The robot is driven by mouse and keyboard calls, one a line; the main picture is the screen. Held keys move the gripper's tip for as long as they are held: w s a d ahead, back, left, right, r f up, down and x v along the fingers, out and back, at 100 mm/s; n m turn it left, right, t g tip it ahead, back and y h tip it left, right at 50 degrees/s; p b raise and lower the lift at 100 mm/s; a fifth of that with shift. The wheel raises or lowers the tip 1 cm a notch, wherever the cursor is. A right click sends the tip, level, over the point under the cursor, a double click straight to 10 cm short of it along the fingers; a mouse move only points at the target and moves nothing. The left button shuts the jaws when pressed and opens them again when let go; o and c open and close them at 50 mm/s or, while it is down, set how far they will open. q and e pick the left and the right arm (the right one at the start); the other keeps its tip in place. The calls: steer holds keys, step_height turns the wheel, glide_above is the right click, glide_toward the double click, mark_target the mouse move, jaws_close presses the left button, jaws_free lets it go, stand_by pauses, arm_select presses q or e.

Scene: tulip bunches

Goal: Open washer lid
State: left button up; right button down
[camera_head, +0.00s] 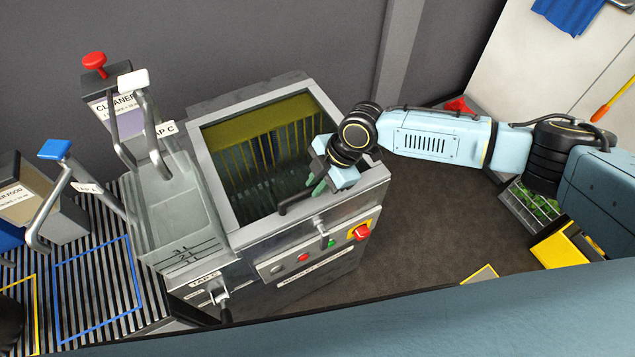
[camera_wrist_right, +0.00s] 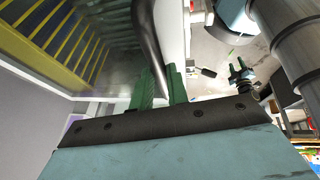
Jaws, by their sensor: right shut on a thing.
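The washer (camera_head: 335,262) is a grey metal box in the middle of the head view. Its framed top (camera_head: 213,188) lies about level, and a yellow slatted inside shows through it; I cannot tell whether a clear pane covers it. A dark bent handle (camera_head: 291,206) sits at the front edge of the top. My right gripper (camera_head: 315,184) is shut on this handle from the right, with its green fingers partly hidden by the wrist. In the right wrist view the handle (camera_wrist_right: 148,38) runs down between the green fingers (camera_wrist_right: 163,90). My left gripper is out of view.
The washer front carries a red knob (camera_head: 361,231) and small buttons. A clear-walled basin (camera_head: 175,210) and dispensers with levers (camera_head: 128,117) stand close on the left. A grey crate with greenery (camera_head: 530,212) and a yellow box (camera_head: 567,246) are at right. Dark floor between is free.

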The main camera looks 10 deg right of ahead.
steer(key=w+a+r+g+p, duration=0.1)
steer(key=w+r, duration=0.4)
steer(key=r, duration=0.6)
steer(key=w+a+r+g+p, duration=0.1)
steer(key=w+r, duration=0.4)
steer(key=r, duration=0.5)
steer(key=shift+w+a+r+m+h+p, duration=0.3)
steer(key=shift+w+a+r+h+p, duration=0.1)
steer(key=shift+a+p, duration=0.35)
